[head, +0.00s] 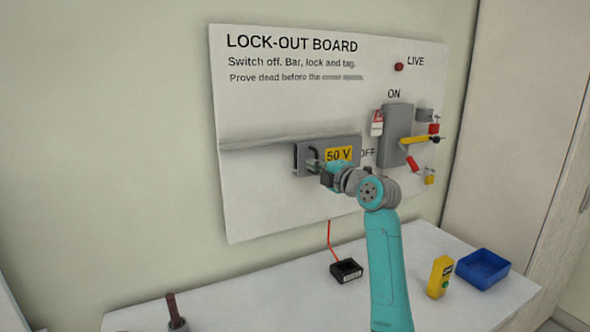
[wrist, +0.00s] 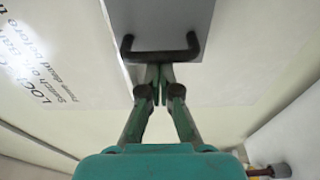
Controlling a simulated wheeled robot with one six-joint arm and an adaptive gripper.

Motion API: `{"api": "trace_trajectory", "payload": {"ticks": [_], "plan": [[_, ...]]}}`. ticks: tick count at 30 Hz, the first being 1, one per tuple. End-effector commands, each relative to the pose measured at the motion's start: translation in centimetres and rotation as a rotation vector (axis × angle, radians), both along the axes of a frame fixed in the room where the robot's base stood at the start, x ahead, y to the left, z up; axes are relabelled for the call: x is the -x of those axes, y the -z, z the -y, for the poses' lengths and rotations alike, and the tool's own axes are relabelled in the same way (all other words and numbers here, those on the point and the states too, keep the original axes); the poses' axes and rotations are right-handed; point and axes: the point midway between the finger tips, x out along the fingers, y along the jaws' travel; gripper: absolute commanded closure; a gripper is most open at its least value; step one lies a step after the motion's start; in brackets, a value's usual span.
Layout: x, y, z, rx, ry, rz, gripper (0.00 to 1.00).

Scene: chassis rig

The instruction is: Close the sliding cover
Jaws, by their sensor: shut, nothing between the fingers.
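The grey sliding cover (head: 350,143) is on the lock-out board, at the right part of a long horizontal rail, beside a yellow "50 V" label (head: 338,154). A dark handle (head: 313,154) stands at its left part. In the wrist view the grey cover (wrist: 172,14) fills the top centre, with the black bar handle (wrist: 160,54) across its near end. My gripper (wrist: 160,74) is shut and empty, its fingertips right at the handle's middle; I cannot tell whether they touch. In the head view my gripper (head: 322,170) is just below the handle and partly hides the cover's lower edge.
The rail (head: 255,142) runs left of the cover across bare board. A grey switch (head: 397,135) with locks and tags is to the right. On the bench are a black meter (head: 346,270) with a red lead, a yellow device (head: 440,277) and a blue tray (head: 484,268).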

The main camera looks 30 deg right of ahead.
Motion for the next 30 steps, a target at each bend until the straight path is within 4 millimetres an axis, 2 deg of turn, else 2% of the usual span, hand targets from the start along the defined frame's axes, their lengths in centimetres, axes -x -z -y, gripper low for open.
{"api": "trace_trajectory", "payload": {"ticks": [3, 6, 19, 23, 29, 30], "plan": [[0.0, 0.0, 1.2, 0.0, 0.002, 0.0, 1.0], [0.0, 0.0, 1.5, 0.001, 0.001, 0.0, 1.0], [0.0, -0.1, 1.9, 0.002, 0.008, 0.001, 1.0], [-0.3, -0.1, 1.1, 0.003, 0.008, 0.002, 1.0], [-1.3, 0.0, -2.5, 0.002, -0.002, -0.001, 1.0], [-0.9, 0.0, -2.5, 0.001, 0.001, 0.0, 1.0]]}}
